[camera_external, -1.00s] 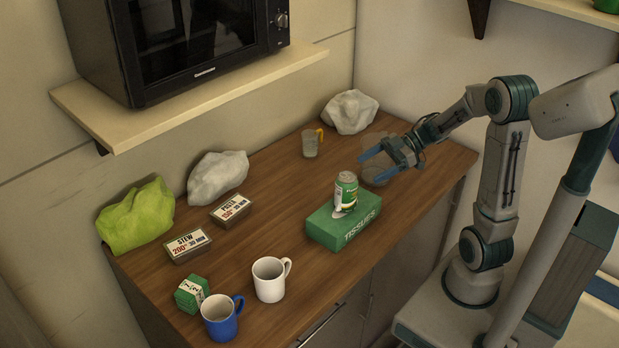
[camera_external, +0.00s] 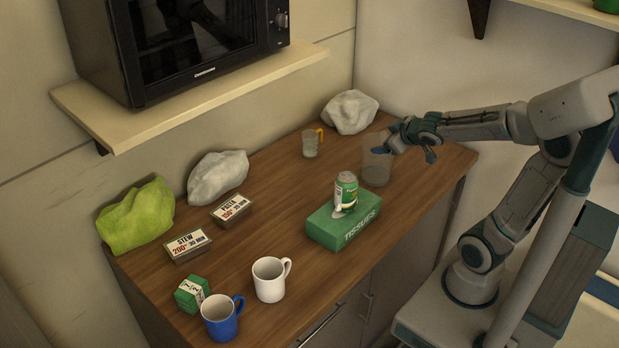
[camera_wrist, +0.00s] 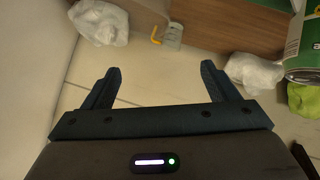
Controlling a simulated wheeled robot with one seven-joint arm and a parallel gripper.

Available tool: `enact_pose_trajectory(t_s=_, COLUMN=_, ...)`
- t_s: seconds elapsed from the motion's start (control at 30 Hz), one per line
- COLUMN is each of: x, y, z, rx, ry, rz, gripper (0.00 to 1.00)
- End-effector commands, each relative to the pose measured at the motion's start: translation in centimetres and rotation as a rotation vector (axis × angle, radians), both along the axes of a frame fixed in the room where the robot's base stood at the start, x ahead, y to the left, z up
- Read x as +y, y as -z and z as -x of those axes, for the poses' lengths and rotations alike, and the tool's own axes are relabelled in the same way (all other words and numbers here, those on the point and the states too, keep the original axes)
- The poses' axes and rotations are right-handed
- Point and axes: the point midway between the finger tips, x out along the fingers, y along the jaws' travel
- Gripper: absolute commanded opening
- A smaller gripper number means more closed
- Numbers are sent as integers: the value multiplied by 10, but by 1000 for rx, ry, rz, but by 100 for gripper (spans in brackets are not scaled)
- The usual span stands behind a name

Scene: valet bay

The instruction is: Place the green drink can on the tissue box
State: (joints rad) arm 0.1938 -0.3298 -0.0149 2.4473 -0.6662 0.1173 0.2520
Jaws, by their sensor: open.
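The green drink can (camera_external: 346,191) stands upright on top of the green tissue box (camera_external: 325,232), near the middle of the worktop. The can also shows, cut off, at the right edge of the wrist view (camera_wrist: 303,48). My gripper (camera_external: 408,150) is open and empty, above the right end of the worktop, behind and to the right of the can and apart from it. In the wrist view its two fingers (camera_wrist: 160,72) are spread with nothing between them. The tissue box cannot be made out in the wrist view.
A clear container (camera_external: 375,170) stands right beside my gripper. A clear mug with an orange handle (camera_external: 310,146) and a pale bag (camera_external: 350,111) are behind. A white mug (camera_external: 269,280) and blue mug (camera_external: 222,318) stand at front left. A microwave shelf (camera_external: 190,98) overhangs the back.

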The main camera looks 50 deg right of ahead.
Motion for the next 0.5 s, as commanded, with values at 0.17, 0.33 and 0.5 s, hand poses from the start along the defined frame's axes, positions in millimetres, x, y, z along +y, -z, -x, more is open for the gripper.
enact_pose_trajectory(t_s=0.17, x=28, y=27, z=62, rx=237, ry=114, rz=-127, gripper=81)
enact_pose_trajectory(t_s=0.33, x=68, y=47, z=119, rx=460, ry=124, rz=-261, gripper=81)
enact_pose_trajectory(t_s=0.5, x=93, y=53, z=150, rx=586, ry=101, rz=-339, gripper=81)
